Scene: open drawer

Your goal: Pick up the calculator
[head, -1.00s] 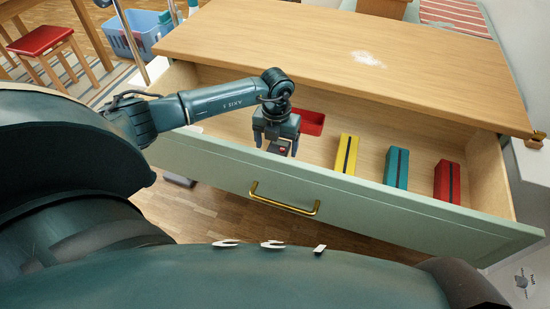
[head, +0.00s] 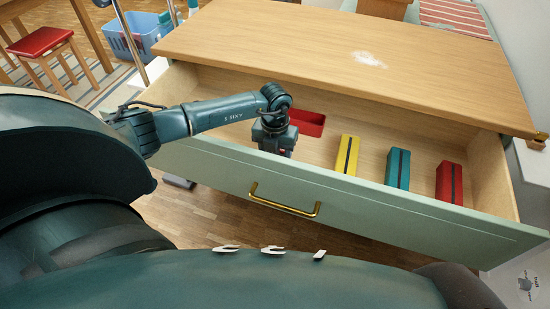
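My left gripper (head: 275,138) reaches down into the open drawer (head: 340,208), just behind its pale green front panel. Its fingertips are hidden by that panel and by the gripper's own body, so I cannot tell whether it is open or shut. I cannot make out the calculator clearly; the spot under the gripper is hidden. My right gripper is not in view.
A red tray (head: 308,122) lies in the drawer just right of the gripper. Yellow (head: 347,156), teal (head: 397,168) and red (head: 449,183) boxes with dark stripes stand farther right. The wooden top (head: 320,60) overhangs the drawer's back. A brass handle (head: 283,208) is on the front.

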